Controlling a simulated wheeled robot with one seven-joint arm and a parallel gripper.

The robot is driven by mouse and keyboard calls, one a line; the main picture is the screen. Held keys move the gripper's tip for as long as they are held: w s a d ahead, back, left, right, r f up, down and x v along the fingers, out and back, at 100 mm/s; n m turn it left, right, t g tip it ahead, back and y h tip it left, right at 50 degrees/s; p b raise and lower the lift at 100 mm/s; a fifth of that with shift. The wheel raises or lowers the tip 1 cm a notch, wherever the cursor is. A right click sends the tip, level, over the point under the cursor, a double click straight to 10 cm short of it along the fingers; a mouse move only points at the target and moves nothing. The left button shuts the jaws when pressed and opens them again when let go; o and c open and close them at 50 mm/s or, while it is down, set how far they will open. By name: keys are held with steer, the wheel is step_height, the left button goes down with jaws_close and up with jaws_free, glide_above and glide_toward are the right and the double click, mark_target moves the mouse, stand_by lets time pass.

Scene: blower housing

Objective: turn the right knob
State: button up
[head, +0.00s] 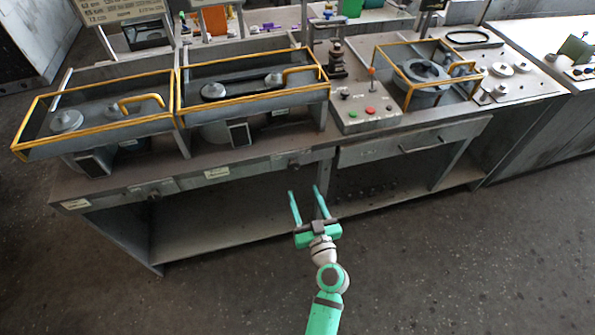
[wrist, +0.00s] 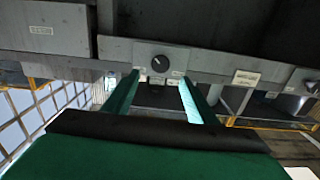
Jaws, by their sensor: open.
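The right knob (wrist: 160,63) is a dark round dial on a light plate in the wrist view, on the front edge of the bench. In the head view its plate (head: 293,160) is small, and the dial is hard to make out. The left knob (head: 154,196) sits further left on the same front edge. It also shows at the right side of the wrist view (wrist: 311,86), which is turned over. My gripper (head: 305,190) is open and empty, in front of and apart from the bench. In the wrist view its fingers (wrist: 159,76) lie either side of the right knob.
The bench has an open lower shelf (head: 240,221) and a drawer (head: 405,145) right of the right knob. Yellow-railed blower housings (head: 250,92) and a button panel (head: 366,112) stand on top. The floor (head: 430,260) in front is clear.

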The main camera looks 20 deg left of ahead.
mark_target(296, 167)
steer(key=x, duration=1)
steer(key=shift+w+a, duration=0.25)
steer(key=shift+a, duration=0.05)
steer(key=c, duration=1.1)
steer(key=shift+o, duration=0.2)
steer(key=shift+d, duration=0.15)
steer(key=shift+w+d, duration=0.1)
